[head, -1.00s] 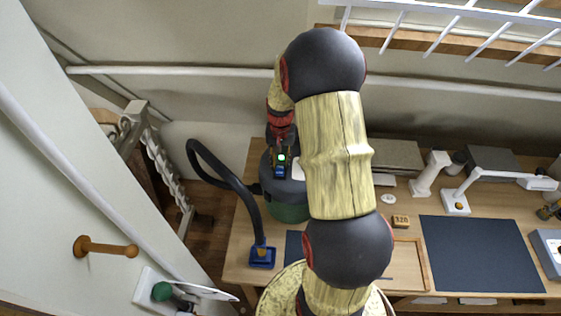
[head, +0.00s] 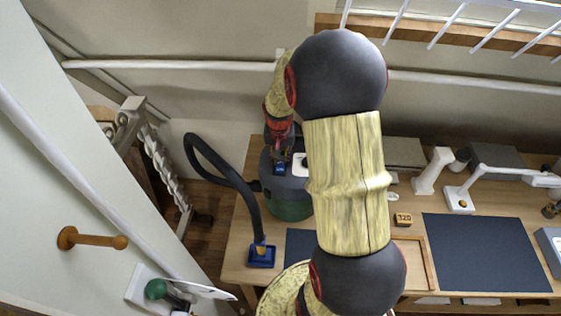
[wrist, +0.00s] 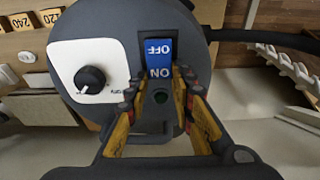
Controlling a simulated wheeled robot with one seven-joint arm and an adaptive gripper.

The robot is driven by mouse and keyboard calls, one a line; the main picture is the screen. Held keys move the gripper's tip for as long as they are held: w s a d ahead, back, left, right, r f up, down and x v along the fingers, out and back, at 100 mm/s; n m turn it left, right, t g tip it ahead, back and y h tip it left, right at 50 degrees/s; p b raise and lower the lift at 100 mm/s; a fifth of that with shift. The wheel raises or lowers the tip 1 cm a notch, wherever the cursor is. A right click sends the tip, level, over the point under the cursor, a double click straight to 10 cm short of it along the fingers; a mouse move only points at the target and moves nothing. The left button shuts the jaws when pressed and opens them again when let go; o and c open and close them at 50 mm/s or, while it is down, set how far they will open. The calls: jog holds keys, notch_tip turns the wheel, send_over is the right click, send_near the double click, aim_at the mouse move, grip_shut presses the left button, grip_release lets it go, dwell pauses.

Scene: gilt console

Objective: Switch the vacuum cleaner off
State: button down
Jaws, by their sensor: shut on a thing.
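The vacuum cleaner (head: 289,205), with a dark grey top and green lower body, stands on the wooden table, left of my arm. In the wrist view its grey top (wrist: 115,22) carries a blue switch (wrist: 158,50) marked OFF at the far end and ON at the near end. The switch also shows in the head view (head: 280,168). My gripper (wrist: 160,74) has its two fingertips at both sides of the switch's ON end, shut on it. A small round lamp (wrist: 160,96) between the fingers looks dark green, unlit.
A white plate with a black knob (wrist: 90,79) sits beside the switch. The black hose (head: 225,172) curves left to a blue nozzle (head: 262,256). A white desk lamp (head: 458,199) and dark mat (head: 487,250) lie to the right.

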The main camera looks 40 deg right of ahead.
aim_at(280, 169)
jog(key=shift+s+a+t+h+b, duration=0.1)
jog(key=shift+t+h+b, duration=0.25)
jog(key=shift+b, duration=0.35)
jog(key=shift+r, duration=0.1)
jog(key=c, duration=1.6)
grip_release()
jog(key=shift+o, duration=0.3)
jog(key=v, duration=1.2)
